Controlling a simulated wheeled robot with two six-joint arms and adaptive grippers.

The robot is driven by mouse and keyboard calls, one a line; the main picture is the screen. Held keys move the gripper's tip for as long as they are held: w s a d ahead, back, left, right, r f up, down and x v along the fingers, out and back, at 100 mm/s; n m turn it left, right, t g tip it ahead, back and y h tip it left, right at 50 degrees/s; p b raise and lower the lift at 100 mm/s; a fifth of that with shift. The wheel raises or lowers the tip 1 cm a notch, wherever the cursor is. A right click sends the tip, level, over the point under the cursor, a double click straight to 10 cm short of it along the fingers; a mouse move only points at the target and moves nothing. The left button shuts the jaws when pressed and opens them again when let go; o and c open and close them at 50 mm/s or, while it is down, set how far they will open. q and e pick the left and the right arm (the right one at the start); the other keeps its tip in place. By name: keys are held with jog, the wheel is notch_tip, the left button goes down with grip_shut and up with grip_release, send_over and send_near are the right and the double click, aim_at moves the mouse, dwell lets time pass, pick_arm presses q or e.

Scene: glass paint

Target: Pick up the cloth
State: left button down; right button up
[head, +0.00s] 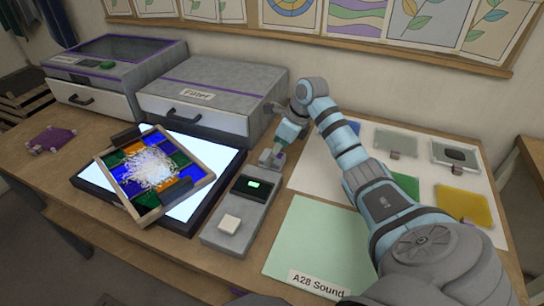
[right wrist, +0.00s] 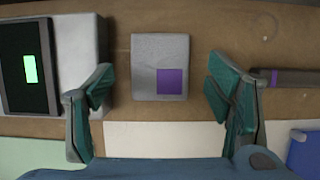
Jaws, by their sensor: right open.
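A small grey square with a purple patch, which looks like the folded cloth (right wrist: 146,67), lies flat on the wooden table in the right wrist view. In the head view the cloth (head: 268,158) is partly hidden by my right gripper (head: 279,146), just behind the grey device. My right gripper (right wrist: 160,108) is open, with one finger on each side of the cloth in the wrist view and nothing held. I cannot tell how high the fingers are above the table. My left gripper is not in view.
The grey device (head: 232,233) with a green-lit screen stands close by. A wooden frame (head: 143,207) with coloured panes and white shreds rests tilted on the light box (head: 195,213). The Filter drawer unit (head: 219,77) stands behind. Glass panes lie on the white mat (head: 323,174).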

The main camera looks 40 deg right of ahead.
jog(key=shift+x, duration=0.95)
jog(key=shift+s, duration=0.1)
jog(key=c, duration=1.2)
jog(key=shift+c, duration=0.2)
jog(key=shift+r, duration=0.1)
notch_tip(320, 180, up, 20)
jog(key=p, duration=0.7)
